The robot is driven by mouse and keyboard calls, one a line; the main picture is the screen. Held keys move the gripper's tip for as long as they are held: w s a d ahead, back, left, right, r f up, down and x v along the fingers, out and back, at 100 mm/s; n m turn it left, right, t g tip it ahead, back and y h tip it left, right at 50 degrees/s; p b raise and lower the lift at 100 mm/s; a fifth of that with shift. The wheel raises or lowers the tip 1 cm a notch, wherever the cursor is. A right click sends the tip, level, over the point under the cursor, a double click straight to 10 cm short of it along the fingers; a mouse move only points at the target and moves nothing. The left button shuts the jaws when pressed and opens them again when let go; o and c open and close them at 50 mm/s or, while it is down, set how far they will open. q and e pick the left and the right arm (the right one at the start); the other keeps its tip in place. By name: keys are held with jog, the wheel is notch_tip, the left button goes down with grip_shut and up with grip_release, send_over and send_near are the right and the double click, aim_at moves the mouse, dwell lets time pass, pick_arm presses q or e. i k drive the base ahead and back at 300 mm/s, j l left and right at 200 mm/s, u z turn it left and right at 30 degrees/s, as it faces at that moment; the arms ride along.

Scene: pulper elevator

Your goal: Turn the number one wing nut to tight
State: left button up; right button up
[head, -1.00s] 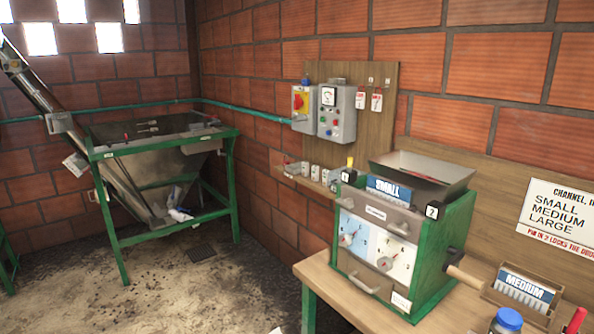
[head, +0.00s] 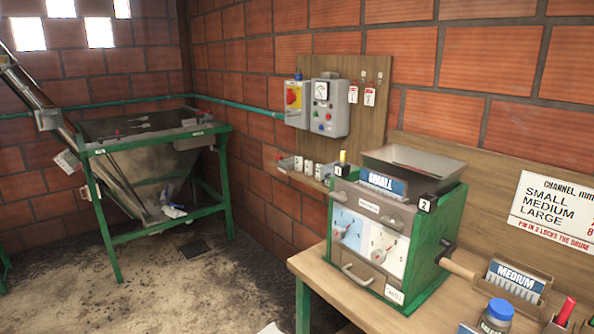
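The green-framed pulper (head: 436,243) stands on the wooden bench. Its front has a blue dial plate (head: 348,228) on the left and a white dial plate (head: 388,249) on the right, each with a reddish pointer or knob too small to read. A black "1" tag (head: 338,171) sits at the top left corner, beside a yellow-topped pin (head: 342,157). A black "2" tag (head: 426,204) is at the top right corner. I cannot make out for sure which part is the number one wing nut. Neither gripper is in view.
A crank handle (head: 458,269) sticks out right of the pulper, near a "MEDIUM" box (head: 517,280) and a blue-lidded jar (head: 497,316). A green-framed hopper (head: 119,258) stands at the left. Control boxes (head: 329,107) hang on the wall. The floor (head: 215,290) between is open.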

aim_at(340, 197)
jog(key=i+j+z, duration=0.1)
jog(key=j, duration=0.2)
jog(key=i+j, duration=0.2)
jog(key=j, duration=0.15)
jog(key=i+j+z, duration=0.15)
jog(key=j, duration=0.15)
jog(key=i+j, duration=0.1)
jog(key=j, duration=0.25)
jog(key=i+j+z, duration=0.15)
jog(key=j, duration=0.2)
